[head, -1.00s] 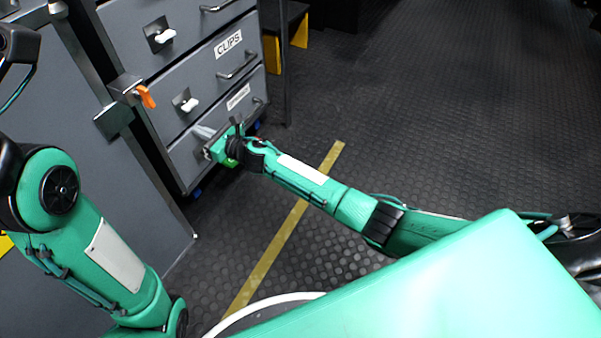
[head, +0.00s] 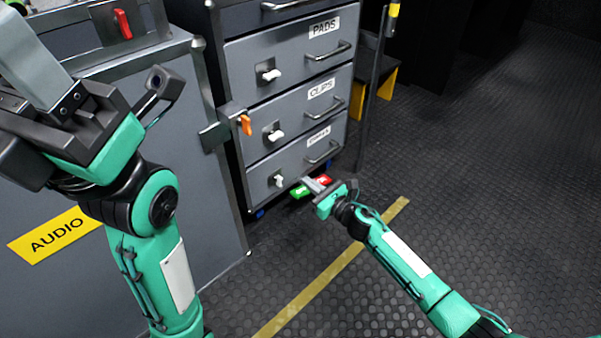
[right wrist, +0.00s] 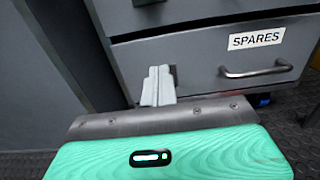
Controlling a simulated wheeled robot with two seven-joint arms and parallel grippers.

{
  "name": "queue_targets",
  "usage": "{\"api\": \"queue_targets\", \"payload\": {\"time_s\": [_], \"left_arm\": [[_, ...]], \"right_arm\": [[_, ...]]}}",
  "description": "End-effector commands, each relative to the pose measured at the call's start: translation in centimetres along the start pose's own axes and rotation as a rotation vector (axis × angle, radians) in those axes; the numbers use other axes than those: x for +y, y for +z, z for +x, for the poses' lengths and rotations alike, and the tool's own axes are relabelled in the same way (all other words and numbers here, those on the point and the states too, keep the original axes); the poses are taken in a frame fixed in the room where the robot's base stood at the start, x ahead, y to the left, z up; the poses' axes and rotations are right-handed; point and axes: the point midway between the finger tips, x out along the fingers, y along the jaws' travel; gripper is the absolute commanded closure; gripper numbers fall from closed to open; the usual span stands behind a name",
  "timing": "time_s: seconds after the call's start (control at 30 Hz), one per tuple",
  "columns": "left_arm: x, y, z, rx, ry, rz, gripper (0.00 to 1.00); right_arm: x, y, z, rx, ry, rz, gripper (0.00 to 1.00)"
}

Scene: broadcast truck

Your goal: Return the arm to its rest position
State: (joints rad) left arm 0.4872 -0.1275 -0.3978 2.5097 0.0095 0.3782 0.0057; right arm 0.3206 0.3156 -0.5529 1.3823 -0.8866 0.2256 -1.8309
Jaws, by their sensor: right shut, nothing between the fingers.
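My right gripper (head: 312,185) is low in front of the grey drawer cabinet, near the lower edge of the bottom drawer (head: 295,163). In the right wrist view its pale fingers (right wrist: 158,86) are together and empty, in front of the drawer labelled SPARES (right wrist: 205,58). My right arm stretches back from it to the lower right, over the floor. My left gripper (head: 35,75) is raised at the upper left, close to the camera and partly cut off. Its finger gap cannot be made out.
Drawers marked PADS (head: 290,50) and CLIPS (head: 300,105) sit above, with white latches and bar handles. An orange latch (head: 246,125) is at the left corner. An AUDIO panel (head: 55,235) stands left. Open floor (head: 480,200) lies right of a yellow line (head: 340,265).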

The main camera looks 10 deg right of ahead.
Motion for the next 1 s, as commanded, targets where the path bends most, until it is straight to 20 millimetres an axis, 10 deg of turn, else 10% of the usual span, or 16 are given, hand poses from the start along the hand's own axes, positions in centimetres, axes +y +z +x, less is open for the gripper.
{"api": "queue_targets", "payload": {"time_s": [0.33, 0.47, 0.77, 1.0], "left_arm": [[0.1, 0.2, -0.3, -0.012, 0.002, 0.0, 0.48], [-0.4, 0.8, -0.2, -0.034, -0.006, 0.01, 0.48], [-2.1, 2.4, -1.6, -0.14, -0.033, 0.063, 0.48], [-3.0, 2.4, -2.9, -0.228, -0.044, 0.097, 0.48]], "right_arm": [[0.3, 0.4, -0.9, -0.007, 0.004, 0.014, 1.0], [2.7, 3.5, -1.3, -0.062, 0.052, 0.167, 1.0], [12.8, 22.1, -6.8, -0.336, 0.422, 1.02, 1.0], [16.9, 37.6, -15.9, -0.475, 0.894, 1.626, 1.0]]}}
